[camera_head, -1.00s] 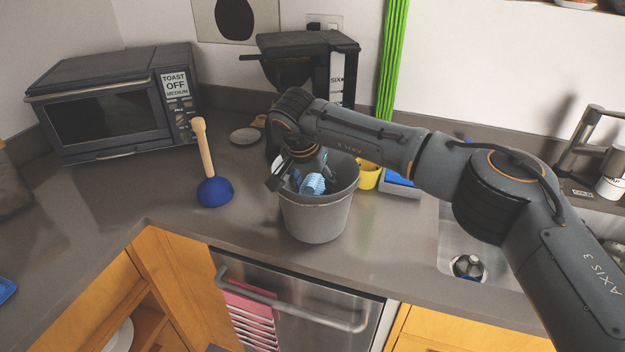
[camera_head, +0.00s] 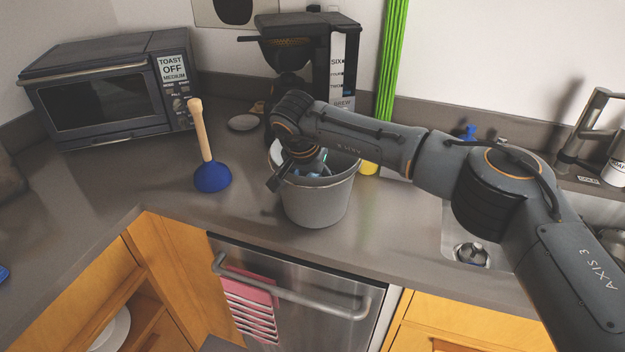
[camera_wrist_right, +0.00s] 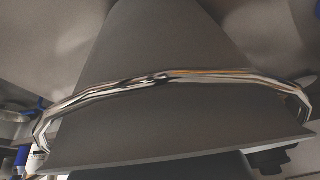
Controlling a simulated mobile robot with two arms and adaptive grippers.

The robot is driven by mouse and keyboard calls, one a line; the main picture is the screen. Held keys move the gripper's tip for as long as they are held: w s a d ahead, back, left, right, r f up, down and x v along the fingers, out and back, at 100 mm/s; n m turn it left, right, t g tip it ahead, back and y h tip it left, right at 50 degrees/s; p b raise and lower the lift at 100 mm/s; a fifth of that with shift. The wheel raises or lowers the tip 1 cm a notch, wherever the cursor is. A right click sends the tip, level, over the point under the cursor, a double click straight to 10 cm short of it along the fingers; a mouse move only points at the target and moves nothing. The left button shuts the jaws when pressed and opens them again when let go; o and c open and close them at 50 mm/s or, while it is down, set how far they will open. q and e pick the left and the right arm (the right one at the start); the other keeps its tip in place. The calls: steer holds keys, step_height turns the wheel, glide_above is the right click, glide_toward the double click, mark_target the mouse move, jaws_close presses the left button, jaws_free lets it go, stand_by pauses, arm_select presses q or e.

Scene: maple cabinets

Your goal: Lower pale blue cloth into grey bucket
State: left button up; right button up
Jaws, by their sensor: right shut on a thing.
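The grey bucket (camera_head: 316,204) stands upright on the counter near its front edge. My right gripper (camera_head: 300,174) points down at the bucket's mouth, its lower part inside the rim on the left side. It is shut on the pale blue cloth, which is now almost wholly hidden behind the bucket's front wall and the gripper. The right wrist view shows a grey tapered wall, probably the bucket (camera_wrist_right: 160,120), with a shiny curved metal band across it; no cloth can be made out there. My left gripper is not in view.
A blue plunger (camera_head: 212,177) with a wooden handle stands left of the bucket. A coffee maker (camera_head: 335,65) is behind it, and a toaster oven (camera_head: 110,92) at the back left. A yellow thing (camera_head: 369,168) is close behind right. The sink (camera_head: 452,232) lies right.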

steer(key=shift+f, duration=0.1)
stand_by(0.6)
steer(key=o, duration=1.1)
